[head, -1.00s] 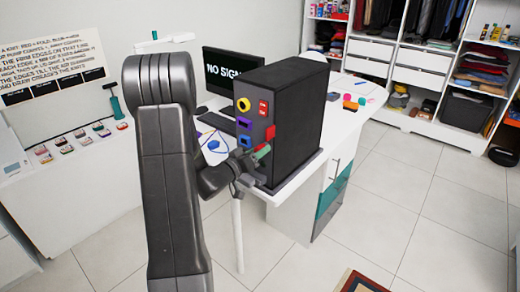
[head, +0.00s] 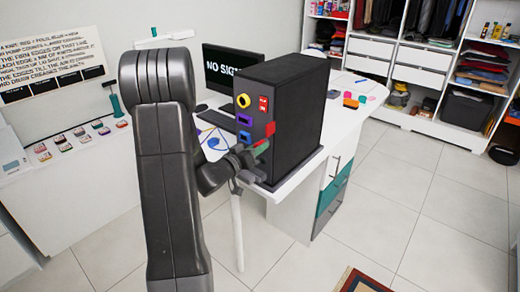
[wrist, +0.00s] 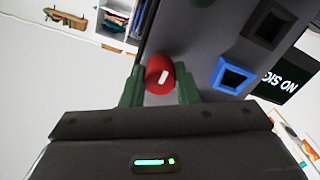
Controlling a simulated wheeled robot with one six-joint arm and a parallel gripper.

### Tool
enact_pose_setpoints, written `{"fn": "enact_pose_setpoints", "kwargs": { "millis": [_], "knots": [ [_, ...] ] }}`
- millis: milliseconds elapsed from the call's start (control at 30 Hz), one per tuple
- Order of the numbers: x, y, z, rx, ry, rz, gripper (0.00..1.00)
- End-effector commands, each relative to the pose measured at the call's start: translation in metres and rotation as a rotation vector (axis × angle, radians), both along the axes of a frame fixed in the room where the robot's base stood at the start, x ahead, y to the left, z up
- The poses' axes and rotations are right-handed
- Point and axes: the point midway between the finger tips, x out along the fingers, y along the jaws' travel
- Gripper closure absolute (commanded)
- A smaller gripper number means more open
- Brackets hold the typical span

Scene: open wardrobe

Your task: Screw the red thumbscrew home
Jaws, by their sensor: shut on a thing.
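The red thumbscrew (wrist: 159,75), round with a pale mark on its end face, sits between the green fingertips of my gripper (wrist: 159,88) in the wrist view. The fingers close on it from both sides. It is at the dark panel of a black computer tower (head: 298,108). In the head view my gripper (head: 257,152) is at the tower's lower front, partly hidden by my wrist. How deep the screw sits cannot be told.
A blue square socket (wrist: 232,75) and a dark socket (wrist: 268,24) are beside the screw on the panel. The tower stands on a white desk (head: 352,118) near a monitor (head: 231,72). Open floor lies to the right.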

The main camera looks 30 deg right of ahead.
Motion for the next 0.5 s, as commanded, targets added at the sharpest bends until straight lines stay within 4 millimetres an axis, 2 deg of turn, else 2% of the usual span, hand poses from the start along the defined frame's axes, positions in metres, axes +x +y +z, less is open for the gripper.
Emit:
{"fn": "enact_pose_setpoints", "kwargs": {
  "millis": [500],
  "knots": [
    [-0.0001, -0.0003, -0.0023, 0.073, -0.179, 0.000, 0.98]
  ]
}}
